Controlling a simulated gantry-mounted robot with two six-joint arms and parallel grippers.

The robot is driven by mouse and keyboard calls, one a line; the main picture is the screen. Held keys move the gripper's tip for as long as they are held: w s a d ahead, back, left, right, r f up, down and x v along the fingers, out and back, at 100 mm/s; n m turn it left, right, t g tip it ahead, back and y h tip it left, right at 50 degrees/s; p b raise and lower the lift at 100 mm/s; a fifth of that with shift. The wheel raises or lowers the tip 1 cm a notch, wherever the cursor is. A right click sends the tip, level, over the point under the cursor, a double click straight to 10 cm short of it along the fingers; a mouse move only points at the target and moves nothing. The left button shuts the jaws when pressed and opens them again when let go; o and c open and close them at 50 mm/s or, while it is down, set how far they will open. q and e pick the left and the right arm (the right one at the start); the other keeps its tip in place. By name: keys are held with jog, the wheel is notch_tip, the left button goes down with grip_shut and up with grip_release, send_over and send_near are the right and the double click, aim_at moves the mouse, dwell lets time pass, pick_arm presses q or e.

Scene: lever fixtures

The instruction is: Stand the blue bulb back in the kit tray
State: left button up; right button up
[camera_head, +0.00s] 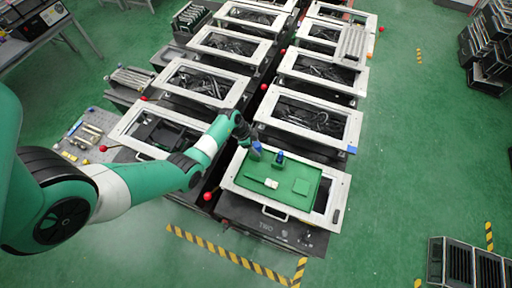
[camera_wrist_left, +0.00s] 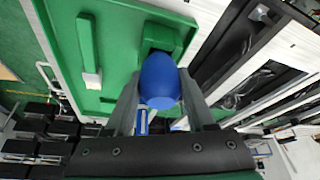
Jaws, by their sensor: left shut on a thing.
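My left gripper (camera_head: 252,143) is shut on the blue bulb (camera_head: 256,149), above the far left edge of the green kit tray (camera_head: 247,183). In the left wrist view, the rounded blue bulb (camera_wrist_left: 160,80) sits between the two grey fingers of the left gripper (camera_wrist_left: 160,105). A green block (camera_wrist_left: 160,38) on the tray (camera_wrist_left: 115,25) shows just beyond the bulb; whether they touch is unclear. A small dark upright piece with a blue top (camera_head: 280,157) stands at the tray's far side. A white piece (camera_head: 271,183) lies mid-tray. My right gripper is out of view.
The tray sits in a white-framed fixture (camera_head: 333,200) with a front handle. More white-framed fixtures (camera_head: 308,118) stand in two rows behind. A red ball knob (camera_head: 208,196) is at the left side. Open green floor (camera_head: 405,170) lies to the right.

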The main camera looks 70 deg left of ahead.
pick_arm(q)
jog(key=shift+f, duration=0.15)
jog(key=o, duration=0.8)
jog(key=shift+o, duration=0.2)
jog(key=shift+s+r, duration=0.1)
jog(key=shift+r, duration=0.3)
jog(key=p+v, duration=0.4)
jog(key=v, duration=0.7)
jog(key=shift+r, duration=0.2)
jog(key=shift+s, duration=0.1)
